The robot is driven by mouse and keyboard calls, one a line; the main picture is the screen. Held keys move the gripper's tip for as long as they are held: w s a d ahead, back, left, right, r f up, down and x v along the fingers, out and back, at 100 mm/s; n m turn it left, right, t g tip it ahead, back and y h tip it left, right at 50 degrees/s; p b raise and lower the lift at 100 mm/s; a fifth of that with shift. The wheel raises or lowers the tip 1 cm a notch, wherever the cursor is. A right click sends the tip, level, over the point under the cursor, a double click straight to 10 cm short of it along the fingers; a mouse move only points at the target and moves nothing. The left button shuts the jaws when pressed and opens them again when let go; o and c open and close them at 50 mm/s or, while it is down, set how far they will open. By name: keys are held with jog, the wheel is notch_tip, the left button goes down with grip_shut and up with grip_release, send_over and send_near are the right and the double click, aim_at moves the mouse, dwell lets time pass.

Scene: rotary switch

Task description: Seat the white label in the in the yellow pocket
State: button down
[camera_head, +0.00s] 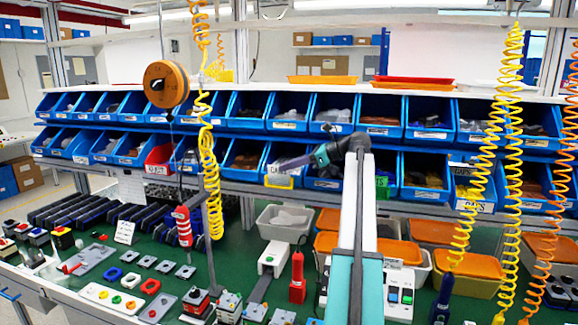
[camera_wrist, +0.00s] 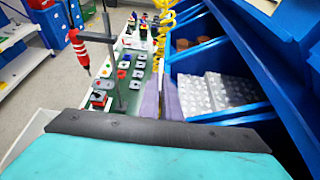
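The white label (camera_head: 278,169) with dark lettering is at the tip of my gripper (camera_head: 274,167) in the head view. The yellow pocket (camera_head: 284,183) is on the front of a blue bin in the lower row, just below the label. The label's lower edge is at the pocket's top; I cannot tell whether it is inside. My gripper reaches leftward along the bin fronts, its purple fingers close together and seemingly shut on the label.
Blue bins (camera_head: 336,116) fill two rows around my gripper. A red bin (camera_head: 158,160) stands to the left. A green pocket (camera_head: 382,187) is to the right. A yellow coiled hose (camera_head: 211,150) and a red hanging tool (camera_head: 183,226) are left of the gripper. Parts cover the green bench below.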

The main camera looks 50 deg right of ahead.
dwell(0.3)
jog(key=c, duration=2)
grip_release()
jog(key=shift+f, duration=0.1)
jog(key=shift+s+d, duration=0.15)
jog(key=b+v, duration=0.1)
jog(key=v, duration=1)
jog(key=shift+s+d+r+b, duration=0.1)
jog(key=shift+s+r+b, duration=0.15)
jog(key=shift+r+b, duration=0.15)
jog(key=shift+s, duration=0.15)
